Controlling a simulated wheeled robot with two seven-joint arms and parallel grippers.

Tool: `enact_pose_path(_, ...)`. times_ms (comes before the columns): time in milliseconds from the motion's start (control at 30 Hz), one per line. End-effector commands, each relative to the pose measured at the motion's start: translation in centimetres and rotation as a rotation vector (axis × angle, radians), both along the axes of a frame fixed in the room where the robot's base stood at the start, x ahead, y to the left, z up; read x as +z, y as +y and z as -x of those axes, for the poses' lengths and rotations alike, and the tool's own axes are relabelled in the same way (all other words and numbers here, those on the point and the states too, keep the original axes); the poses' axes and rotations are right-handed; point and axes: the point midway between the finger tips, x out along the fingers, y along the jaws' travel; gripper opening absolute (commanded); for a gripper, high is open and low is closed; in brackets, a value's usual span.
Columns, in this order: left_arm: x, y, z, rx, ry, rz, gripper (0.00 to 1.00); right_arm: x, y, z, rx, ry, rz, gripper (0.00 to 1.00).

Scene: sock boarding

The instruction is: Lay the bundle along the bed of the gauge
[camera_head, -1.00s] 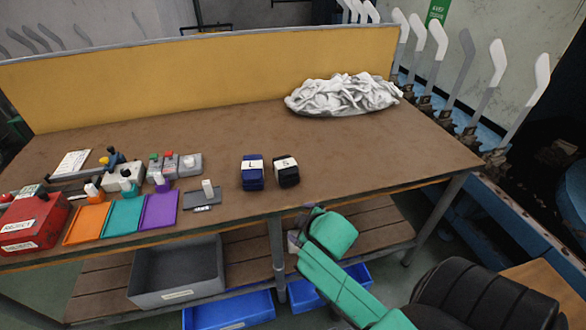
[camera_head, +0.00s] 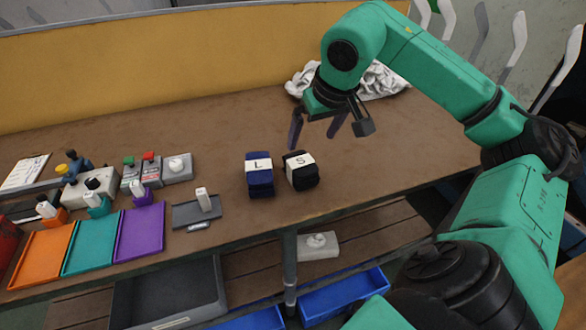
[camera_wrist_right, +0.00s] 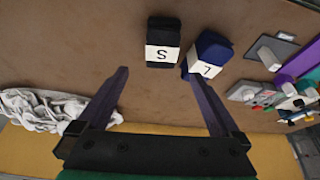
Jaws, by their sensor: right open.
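A blue bundle (camera_head: 259,176) with a white band marked L stands on the brown table. Just right of it is a black bundle (camera_head: 301,171) with a band marked S. Both show in the right wrist view, black (camera_wrist_right: 162,42) and blue (camera_wrist_right: 211,50). A flat grey plate with a white upright block, probably the gauge (camera_head: 185,216), lies left of the bundles. My right gripper (camera_head: 313,141) is open and empty, fingers pointing down above the table behind the black bundle. My left gripper is not in view.
Orange (camera_head: 41,257), teal (camera_head: 91,243) and purple (camera_head: 139,232) trays lie to the left, with small button boxes (camera_head: 178,167) behind them. A crumpled white cloth heap (camera_head: 385,82) lies at the back right, partly hidden by my arm. The table's right part is clear.

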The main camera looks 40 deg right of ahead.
Motion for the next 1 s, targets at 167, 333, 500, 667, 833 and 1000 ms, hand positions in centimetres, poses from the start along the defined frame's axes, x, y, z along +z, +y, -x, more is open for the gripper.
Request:
enact_pose_path(167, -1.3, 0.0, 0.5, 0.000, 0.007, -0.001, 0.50, -3.9, -0.3, -1.2, 0.001, 0.009, 0.000, 1.00)
enact_pose_path(333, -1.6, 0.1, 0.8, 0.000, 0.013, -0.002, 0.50, -7.5, -0.6, -2.8, 0.003, 0.009, -0.002, 1.00)
enact_pose_path(500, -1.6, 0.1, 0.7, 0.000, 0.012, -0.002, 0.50, -9.5, -0.7, -3.5, 0.004, 0.009, -0.003, 1.00)
enact_pose_path(667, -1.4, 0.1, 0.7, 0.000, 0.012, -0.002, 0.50, -12.4, -0.7, -4.5, 0.002, 0.008, -0.005, 1.00)
enact_pose_path(833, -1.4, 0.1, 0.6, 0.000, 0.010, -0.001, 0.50, -13.5, -0.9, -5.0, 0.002, 0.005, -0.003, 1.00)
enact_pose_path(1000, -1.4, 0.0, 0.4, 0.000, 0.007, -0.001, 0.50, -13.4, -0.9, -4.9, 0.002, 0.005, -0.003, 0.81)
